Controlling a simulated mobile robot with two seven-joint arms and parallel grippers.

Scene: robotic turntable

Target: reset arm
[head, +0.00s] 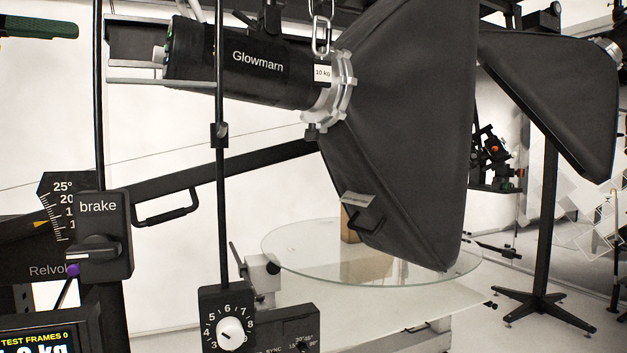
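A dark boom arm (258,163) slopes up to the right from the post at left towards the softbox (415,130). A loop handle (166,208) hangs under it. At its left end is a brake box (103,222) marked "brake" with a knob (96,251). Beside it is an angle scale (60,205) marked 25° and 20, partly hidden by the brake box. The lamp (255,65), marked "Glowmarn" with a "10 kg" tag, is joined to the softbox and hangs near a chain link. Neither of my grippers shows.
A round glass turntable (290,245) stands below the softbox, with a brown object (350,228) partly hidden behind it. A numbered dial (229,330) and display (38,341) are in front. Another softbox on a stand (548,250) is at right. A green-and-dark object (40,27) is at top left.

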